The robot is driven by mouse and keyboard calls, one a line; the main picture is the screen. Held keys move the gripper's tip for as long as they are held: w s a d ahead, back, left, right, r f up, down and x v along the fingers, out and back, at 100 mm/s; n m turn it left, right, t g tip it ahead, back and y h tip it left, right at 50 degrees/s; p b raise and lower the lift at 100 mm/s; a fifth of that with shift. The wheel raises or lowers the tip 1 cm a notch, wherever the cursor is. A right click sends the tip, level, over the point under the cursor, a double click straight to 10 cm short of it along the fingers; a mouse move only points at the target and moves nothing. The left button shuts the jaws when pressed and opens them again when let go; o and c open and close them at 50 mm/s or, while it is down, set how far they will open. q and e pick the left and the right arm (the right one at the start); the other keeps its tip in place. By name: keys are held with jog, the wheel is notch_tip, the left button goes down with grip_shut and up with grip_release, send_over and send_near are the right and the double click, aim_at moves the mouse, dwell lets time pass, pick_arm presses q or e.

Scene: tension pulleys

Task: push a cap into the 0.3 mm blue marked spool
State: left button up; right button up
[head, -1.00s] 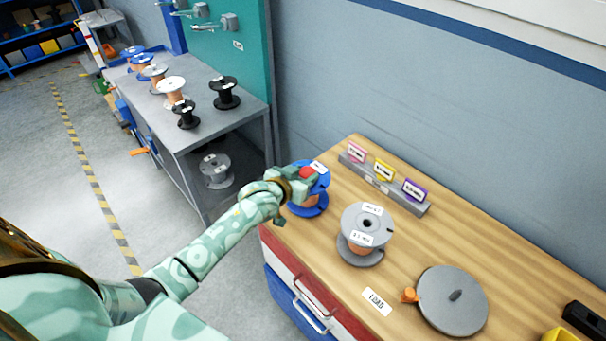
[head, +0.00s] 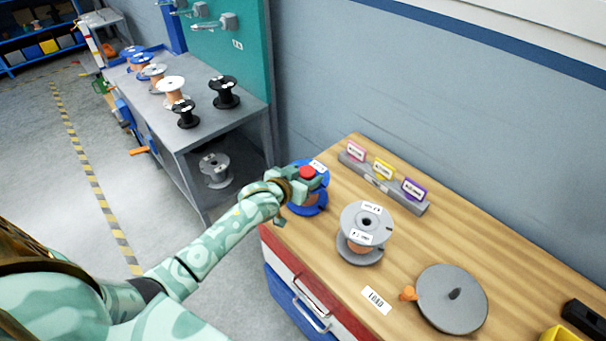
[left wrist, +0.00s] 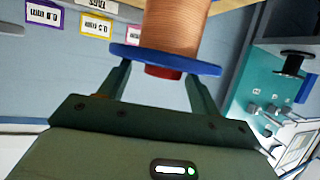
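A blue spool wound with copper-coloured wire (head: 311,201) stands upright at the left end of the wooden bench. Its white label is too small to read. A red cap (head: 307,172) sits at the middle of its top flange; in the left wrist view the cap (left wrist: 165,72) is against the blue flange (left wrist: 166,59). My left gripper (head: 308,177) is above the spool. In the left wrist view its fingers stand on either side of the cap, apart from it, with the tips by the flange. My right gripper is out of view.
On the bench are a grey spool (head: 366,222), a grey holder (head: 405,194) with pink, yellow and purple tags, a grey disc (head: 438,312) with an orange knob, and a LOAD label (head: 377,300). Several spools stand on the grey table (head: 185,137) behind left.

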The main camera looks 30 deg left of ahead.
pick_arm(q)
jog(key=shift+s+a+f, duration=0.1)
jog(key=shift+s+f, duration=0.1)
jog(key=shift+f, duration=0.05)
jog(key=shift+s+r+p, duration=0.15)
jog(key=shift+s+p, duration=0.15)
jog(key=shift+s, duration=0.05)
jog(key=d+p+v, duration=0.1)
jog(key=p+v, duration=0.3)
jog(key=v, duration=1.1)
jog(key=shift+a+r, duration=0.3)
jog(key=shift+a, duration=0.15)
